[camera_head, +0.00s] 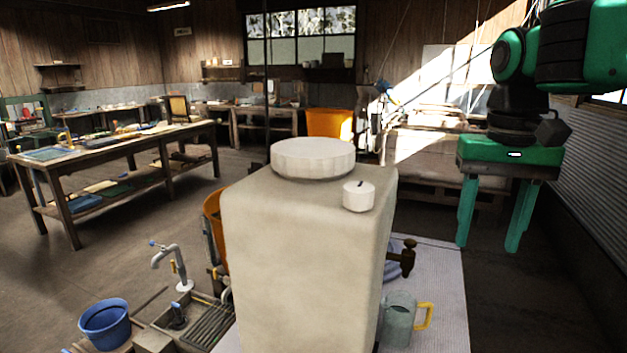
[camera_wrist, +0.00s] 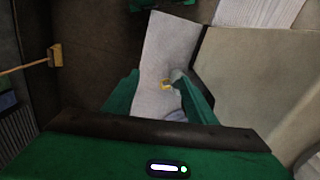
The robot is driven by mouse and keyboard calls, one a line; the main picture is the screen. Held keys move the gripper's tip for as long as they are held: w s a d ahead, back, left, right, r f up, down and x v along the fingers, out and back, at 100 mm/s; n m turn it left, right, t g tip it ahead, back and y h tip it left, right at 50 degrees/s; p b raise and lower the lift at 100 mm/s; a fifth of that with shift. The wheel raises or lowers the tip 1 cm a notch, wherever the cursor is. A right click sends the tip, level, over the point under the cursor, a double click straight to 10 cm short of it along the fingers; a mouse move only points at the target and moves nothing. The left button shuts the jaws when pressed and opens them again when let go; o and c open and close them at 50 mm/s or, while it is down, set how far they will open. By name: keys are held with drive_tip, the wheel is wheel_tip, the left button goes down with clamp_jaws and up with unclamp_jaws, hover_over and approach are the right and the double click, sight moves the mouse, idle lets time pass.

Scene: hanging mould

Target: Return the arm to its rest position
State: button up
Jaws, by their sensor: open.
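My gripper (camera_head: 487,247) hangs at the right of the head view, with its two green fingers spread apart and pointing down. Nothing is held between them. It is to the right of the large beige tank (camera_head: 300,240) and clear of it. In the wrist view, my gripper (camera_wrist: 155,82) shows its green fingers apart, with floor and a pale ribbed surface (camera_wrist: 165,50) behind them. The right finger partly covers the view of a small yellow part there. My green and black arm runs out of the head view at the upper right.
The tank has a white lid (camera_head: 313,157), a small white cap (camera_head: 358,196) and a brown tap (camera_head: 404,258). A grey jug with a yellow handle (camera_head: 399,318) stands beside it. A corrugated wall (camera_head: 600,180) is at the right. Open floor lies below my gripper.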

drive_tip(key=s+d+f+m, duration=0.1)
drive_tip(key=s+d+f, duration=0.5)
drive_tip(key=f, duration=0.3)
drive_tip(key=s+d+f+m, duration=0.2)
drive_tip(key=s+d+f, duration=0.5)
drive_tip(key=s+f, duration=0.2)
drive_tip(key=shift+s+f, duration=0.3)
drive_tip(key=shift+f, duration=0.1)
drive_tip(key=shift+d, duration=0.1)
drive_tip(key=shift+w+f, duration=0.2)
drive_tip(key=shift+w, duration=0.4)
